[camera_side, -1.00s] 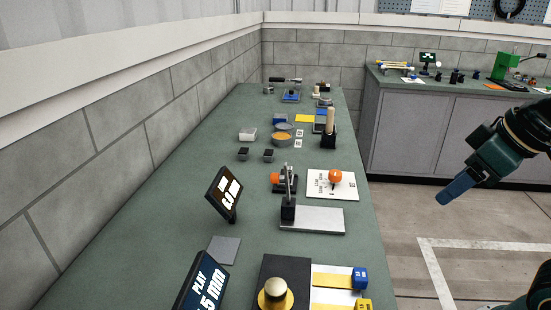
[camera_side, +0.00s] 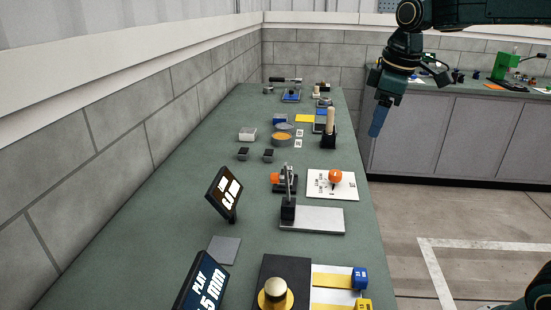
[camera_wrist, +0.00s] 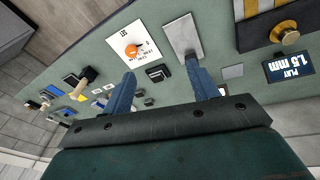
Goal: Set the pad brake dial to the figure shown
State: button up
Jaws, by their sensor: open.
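A round orange knob (camera_side: 335,176) sits on a white plate (camera_side: 348,190) with dark printed marks, which I take for the dial. The knob's setting is too small to read. My gripper (camera_side: 376,124) is open and empty, high beyond the bench's right edge in the side view. Its two blue fingers (camera_wrist: 160,68) are spread apart, touching nothing.
A lever on a grey metal plate (camera_side: 316,220) stands nearer than the dial. A brass knob (camera_side: 275,292) and a sign reading "PLAY 1.5 mm" (camera_wrist: 290,67) are at the near end. A block with an upright wooden handle (camera_side: 329,130) stands beyond the dial.

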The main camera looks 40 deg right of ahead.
jog(key=w+d+f+n+g, duration=0.1)
jog(key=w+d+f+n, duration=0.25)
jog(key=w, duration=0.55)
jog(key=n+g, duration=0.2)
send_over(336, 172)
notch_tip(336, 172, down, 8)
jog(key=shift+f, duration=6.85)
jog(key=c, duration=1)
